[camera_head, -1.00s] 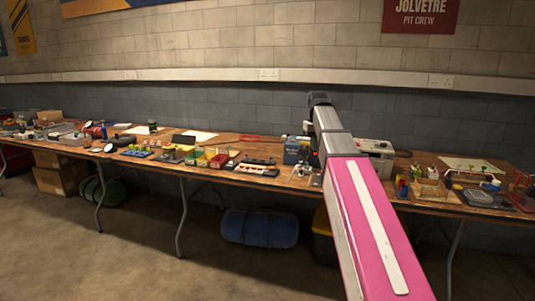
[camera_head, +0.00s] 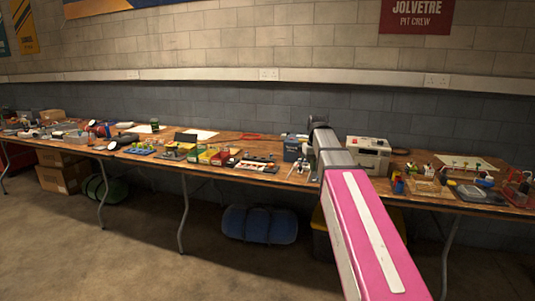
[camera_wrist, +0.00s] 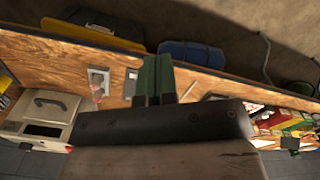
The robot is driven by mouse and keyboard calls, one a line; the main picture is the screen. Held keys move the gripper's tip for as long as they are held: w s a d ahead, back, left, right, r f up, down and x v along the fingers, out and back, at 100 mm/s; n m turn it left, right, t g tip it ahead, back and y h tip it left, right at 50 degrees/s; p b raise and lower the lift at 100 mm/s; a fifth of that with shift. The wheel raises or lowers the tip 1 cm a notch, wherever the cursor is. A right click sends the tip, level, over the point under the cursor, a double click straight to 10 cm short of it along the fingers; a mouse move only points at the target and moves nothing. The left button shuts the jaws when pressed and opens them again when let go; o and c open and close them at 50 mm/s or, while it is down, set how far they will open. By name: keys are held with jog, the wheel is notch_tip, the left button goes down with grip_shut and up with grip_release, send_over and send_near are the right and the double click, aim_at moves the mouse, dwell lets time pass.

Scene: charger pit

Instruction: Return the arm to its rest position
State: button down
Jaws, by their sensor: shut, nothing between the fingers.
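My arm (camera_head: 368,235), with its pink link, reaches forward from the lower right in the head view. Its grey and black far end stands in front of the workbench, between a dark blue box and a beige machine. My gripper shows in the wrist view (camera_wrist: 157,78) as two dark green fingers side by side, shut and empty, above a dark bar. In the head view the fingers are hidden behind the arm. The wrist view looks down over the workbench edge, upside down.
The long wooden workbench (camera_head: 225,167) is crowded with small parts and bins. The beige machine (camera_head: 368,155) is right of the arm, the dark blue box (camera_head: 293,148) left. A blue roll (camera_head: 260,224) and a yellow-lidded bin (camera_head: 321,232) lie underneath. The floor in front is clear.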

jog(key=s+f, duration=0.6)
jog(key=f, duration=0.4)
jog(key=s+f+m, duration=0.1)
jog(key=s+f, duration=0.6)
jog(key=f, duration=0.4)
jog(key=s+f+m, duration=0.1)
jog(key=s+f, duration=0.5)
jog(key=f, duration=0.5)
jog(key=shift+s, duration=0.35)
